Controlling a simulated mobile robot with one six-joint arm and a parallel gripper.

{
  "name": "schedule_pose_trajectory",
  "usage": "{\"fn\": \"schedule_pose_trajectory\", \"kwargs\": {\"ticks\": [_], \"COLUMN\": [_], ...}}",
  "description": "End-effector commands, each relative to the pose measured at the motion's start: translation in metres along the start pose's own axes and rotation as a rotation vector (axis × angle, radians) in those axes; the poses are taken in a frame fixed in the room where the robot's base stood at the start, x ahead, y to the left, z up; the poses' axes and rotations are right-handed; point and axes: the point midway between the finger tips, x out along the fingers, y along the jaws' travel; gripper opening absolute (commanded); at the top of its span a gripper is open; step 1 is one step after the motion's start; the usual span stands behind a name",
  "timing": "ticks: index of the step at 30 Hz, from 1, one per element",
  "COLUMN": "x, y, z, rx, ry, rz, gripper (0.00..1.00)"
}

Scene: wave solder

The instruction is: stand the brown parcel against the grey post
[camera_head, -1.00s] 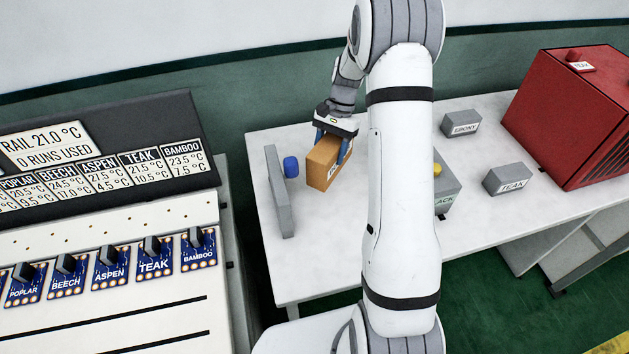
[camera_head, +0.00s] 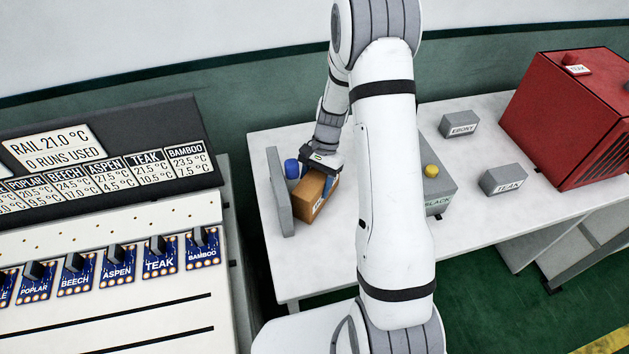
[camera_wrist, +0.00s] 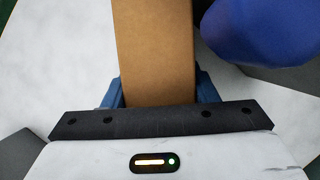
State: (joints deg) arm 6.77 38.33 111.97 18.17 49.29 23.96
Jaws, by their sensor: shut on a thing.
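The grey post (camera_head: 279,190) is an upright slab at the left end of the white table. The parcel's left edge looks very close to the post; I cannot tell whether they touch. My gripper (camera_head: 322,176) reaches down from above and is shut on the parcel. In the wrist view the parcel (camera_wrist: 155,50) lies between the blue fingers of my gripper (camera_wrist: 160,90).
A blue cylinder (camera_head: 292,168) stands beside the post, behind the parcel, and looms close at the right in the wrist view (camera_wrist: 262,35). A grey box marked BLACK (camera_head: 438,190), boxes marked EBONY (camera_head: 459,124) and TEAK (camera_head: 503,180), and a red machine (camera_head: 572,115) are right.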

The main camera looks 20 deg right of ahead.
Motion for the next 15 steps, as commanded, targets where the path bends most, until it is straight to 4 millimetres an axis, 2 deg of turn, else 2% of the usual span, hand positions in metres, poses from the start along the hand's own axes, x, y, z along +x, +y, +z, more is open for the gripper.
{"fn": "schedule_pose_trajectory", "kwargs": {"ticks": [10, 11, 15], "x": [0.0033, 0.0037, 0.0028], "y": [-0.0001, 0.0, 0.0001], "z": [-0.0024, -0.0024, -0.0021], "rx": [0.0, 0.0, 0.0], "ry": [0.001, 0.001, 0.001], "rz": [-0.002, -0.001, -0.001], "gripper": [0.13, 0.53, 0.65]}}
